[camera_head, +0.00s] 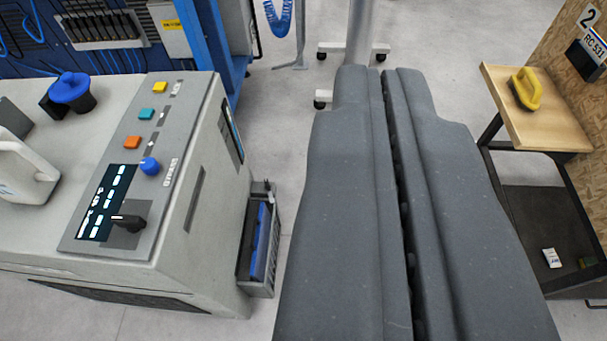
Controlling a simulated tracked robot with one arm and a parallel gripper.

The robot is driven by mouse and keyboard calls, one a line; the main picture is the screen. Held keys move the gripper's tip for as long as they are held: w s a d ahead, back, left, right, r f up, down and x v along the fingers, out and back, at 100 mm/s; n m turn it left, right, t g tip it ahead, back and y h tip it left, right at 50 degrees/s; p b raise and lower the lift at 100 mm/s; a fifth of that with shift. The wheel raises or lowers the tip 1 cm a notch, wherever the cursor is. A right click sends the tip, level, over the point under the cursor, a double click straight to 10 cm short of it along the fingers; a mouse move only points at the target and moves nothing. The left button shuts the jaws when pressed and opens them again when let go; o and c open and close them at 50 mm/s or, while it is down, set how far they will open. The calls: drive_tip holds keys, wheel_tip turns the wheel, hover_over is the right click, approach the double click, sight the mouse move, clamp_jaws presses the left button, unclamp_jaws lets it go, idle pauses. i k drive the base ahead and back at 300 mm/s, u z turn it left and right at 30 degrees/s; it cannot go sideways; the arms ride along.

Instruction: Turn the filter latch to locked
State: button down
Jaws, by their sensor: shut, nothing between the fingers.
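My gripper (381,78) fills the middle and right of the view. Its two dark grey fingers lie side by side, shut with nothing between them. The grey machine (215,190) stands to its left. A dark filter holder (243,250) with a blue insert (259,240) is on the machine's right side, close to the left finger in the picture but apart from it. A small dark part (268,188) at its top may be the latch; its position is too small to tell. A black rotary handle (128,221) on the machine's sloped panel points left.
The panel carries a blue knob (150,166), coloured buttons and a screen (106,202). A blue-capped funnel (71,90) and a white jug (22,165) stand on top. A wooden shelf (560,125) with a yellow object (526,88) is at right. Floor (280,130) shows between.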

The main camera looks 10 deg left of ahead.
sight(267, 187)
drive_tip(key=u, duration=0.05)
drive_tip(key=i, duration=0.95)
drive_tip(key=u, duration=0.45)
